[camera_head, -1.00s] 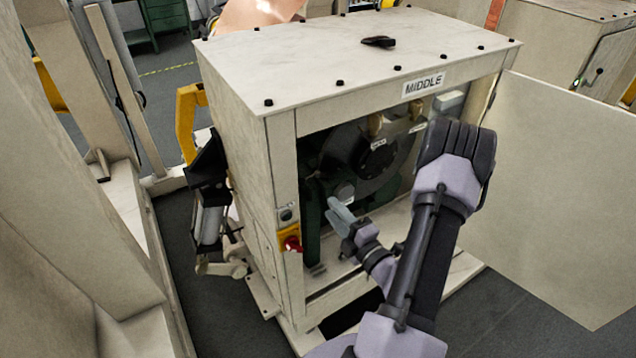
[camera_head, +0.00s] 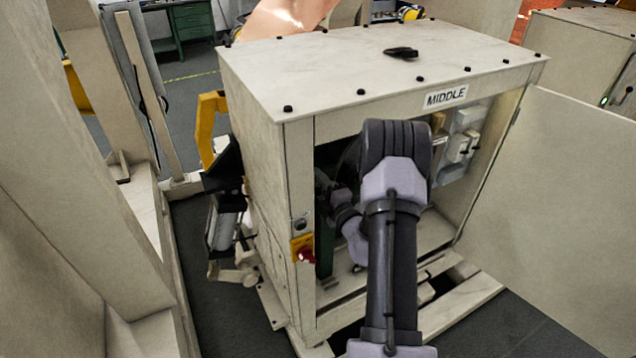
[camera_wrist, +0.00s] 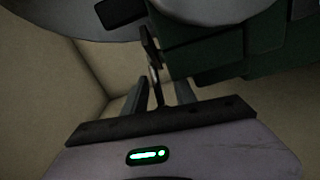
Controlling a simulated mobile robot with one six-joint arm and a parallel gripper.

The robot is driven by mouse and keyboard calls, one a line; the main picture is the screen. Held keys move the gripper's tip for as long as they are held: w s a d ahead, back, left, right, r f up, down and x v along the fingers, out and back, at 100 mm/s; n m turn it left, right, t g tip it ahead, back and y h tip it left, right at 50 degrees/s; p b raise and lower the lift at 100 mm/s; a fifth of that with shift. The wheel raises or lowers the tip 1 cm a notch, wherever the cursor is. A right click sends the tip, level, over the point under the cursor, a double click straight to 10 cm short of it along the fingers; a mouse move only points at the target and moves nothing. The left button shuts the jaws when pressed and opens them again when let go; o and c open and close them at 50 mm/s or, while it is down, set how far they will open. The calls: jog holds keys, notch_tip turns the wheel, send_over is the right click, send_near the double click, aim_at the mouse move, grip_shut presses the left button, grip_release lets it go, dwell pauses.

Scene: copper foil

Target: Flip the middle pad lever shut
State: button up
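The cabinet labelled MIDDLE (camera_head: 446,97) stands with its front open. My arm reaches into the opening and hides much of the inside. In the wrist view my gripper (camera_wrist: 160,92) points into the dark interior, its two grey fingers apart. A thin dark bar with a flat end (camera_wrist: 149,45), which looks like the pad lever, shows between and just beyond the fingertips. I cannot tell whether the fingers touch it. A large rounded grey part (camera_wrist: 215,8) lies beyond it. In the head view the fingertips and the lever are hidden.
The open door panel (camera_head: 555,205) stands to the right of the cabinet. The front post, with a red knob on yellow (camera_head: 304,250), is close left of my wrist. Grey boxes (camera_head: 462,140) sit inside at right. Green blocks (camera_wrist: 215,55) crowd the wrist view's upper right.

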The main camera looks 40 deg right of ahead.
grip_shut()
dwell(1.4)
